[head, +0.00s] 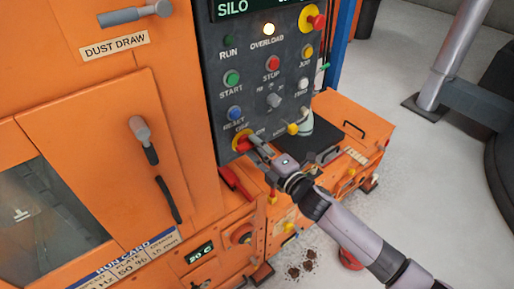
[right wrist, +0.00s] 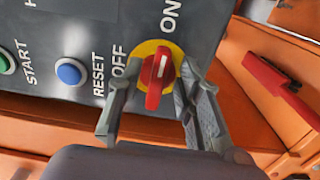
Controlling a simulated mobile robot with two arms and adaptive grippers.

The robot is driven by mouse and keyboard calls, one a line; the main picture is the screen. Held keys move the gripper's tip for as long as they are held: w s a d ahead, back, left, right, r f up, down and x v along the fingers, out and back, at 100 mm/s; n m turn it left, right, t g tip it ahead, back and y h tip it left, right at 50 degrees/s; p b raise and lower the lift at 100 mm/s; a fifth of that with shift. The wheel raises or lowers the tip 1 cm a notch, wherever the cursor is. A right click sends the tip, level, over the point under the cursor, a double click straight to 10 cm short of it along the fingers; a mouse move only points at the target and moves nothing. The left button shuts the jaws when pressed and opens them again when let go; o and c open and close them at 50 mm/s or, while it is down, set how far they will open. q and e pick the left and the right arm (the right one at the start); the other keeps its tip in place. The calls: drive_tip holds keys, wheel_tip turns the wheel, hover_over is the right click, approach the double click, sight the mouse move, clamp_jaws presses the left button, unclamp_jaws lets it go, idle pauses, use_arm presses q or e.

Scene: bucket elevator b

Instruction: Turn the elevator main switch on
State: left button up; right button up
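The main switch (head: 240,143) is a red rotary knob on a yellow plate at the lower left of the dark control panel. In the right wrist view the switch (right wrist: 158,82) lies between the words OFF and ON, its red handle running nearly up and down the picture. I cannot tell for sure which word it points at. My right gripper (head: 254,143) is at the switch, its fingers partly covering it in the head view. In the right wrist view the gripper (right wrist: 155,98) is open, one finger on each side of the knob, with gaps visible. My left gripper is not in view.
The control panel (head: 218,62) carries several buttons and lamps, including the blue RESET button (head: 235,113) close above the switch and a red emergency stop (head: 314,19). The OVERLOAD lamp (head: 269,29) is lit. A red handle (right wrist: 280,88) is right of the switch. An orange cabinet (head: 95,140) stands left.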

drive_tip(key=shift+s, duration=0.1)
drive_tip(key=v, duration=1.2)
drive_tip(key=w+d+f+m+g+h, duration=0.1)
drive_tip(key=d+f+m+h, duration=0.25)
drive_tip(key=f, duration=0.65)
drive_tip(key=d+f+m+g+h, duration=0.15)
drive_tip(key=d+f+m, duration=0.35)
drive_tip(key=f, duration=0.6)
drive_tip(key=s+d+f+m+g+h, duration=0.1)
drive_tip(key=s+d+f+m+h, duration=0.2)
drive_tip(key=f, duration=0.5)
drive_tip(key=s+d+f+m+g+h, duration=0.1)
drive_tip(key=s+d+f+m+g, duration=0.15)
drive_tip(key=s+f, duration=0.4)
drive_tip(key=s+d+f+m+g+h, duration=0.1)
drive_tip(key=s+d+f+m+g, duration=0.25)
drive_tip(key=s+f, duration=1)
drive_tip(key=s+a+f+m+g, duration=0.1)
drive_tip(key=s+f, duration=0.3)
drive_tip(key=s, duration=0.6)
drive_tip(key=s+a+f+m+g+b, duration=0.1)
drive_tip(key=s+f+m+g, duration=0.2)
drive_tip(key=s, duration=0.8)
drive_tip(key=shift+s+a+f+m+h, duration=0.2)
drive_tip(key=shift+s+f+m+h, duration=0.15)
drive_tip(key=shift+f+m, duration=0.3)
